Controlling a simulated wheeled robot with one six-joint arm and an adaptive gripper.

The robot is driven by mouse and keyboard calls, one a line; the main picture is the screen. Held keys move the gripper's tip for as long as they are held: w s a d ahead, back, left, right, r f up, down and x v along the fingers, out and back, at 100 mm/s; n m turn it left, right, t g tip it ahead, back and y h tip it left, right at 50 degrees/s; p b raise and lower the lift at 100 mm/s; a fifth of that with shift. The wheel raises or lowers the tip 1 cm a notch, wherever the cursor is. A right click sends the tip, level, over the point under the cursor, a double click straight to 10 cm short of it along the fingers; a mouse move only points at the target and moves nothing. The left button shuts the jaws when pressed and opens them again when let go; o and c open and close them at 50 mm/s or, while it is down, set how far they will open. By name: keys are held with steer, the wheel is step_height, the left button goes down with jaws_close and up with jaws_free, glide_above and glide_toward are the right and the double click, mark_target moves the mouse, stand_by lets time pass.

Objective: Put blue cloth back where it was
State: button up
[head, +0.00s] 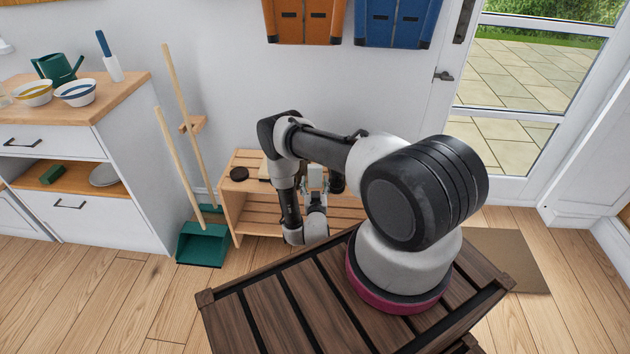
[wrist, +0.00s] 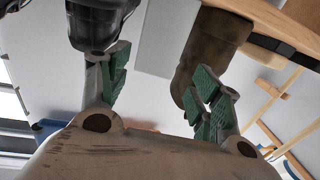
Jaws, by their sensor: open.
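I cannot make out a blue cloth in either view. My gripper (head: 314,186) hangs low over the wooden bench by the wall, partly hidden by my own arm. In the wrist view my gripper (wrist: 160,90) is open, with green pads on its fingers and nothing held between them. A brown, boot-like thing (wrist: 215,48) is close to the right finger. A black thing (wrist: 98,24) is near the left finger, cut off by the frame. A flat grey piece (wrist: 165,38) shows between them.
A dark slatted surface (head: 270,320) is in front; a cabinet (head: 130,160) stands left.

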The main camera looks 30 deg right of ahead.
mark_target(315, 174)
steer(key=x, duration=0.6)
steer(key=shift+w+d, duration=0.2)
steer(key=shift+d, duration=0.1)
steer(key=c, duration=0.9)
steer(key=shift+o, duration=0.2)
steer(key=shift+r, duration=0.1)
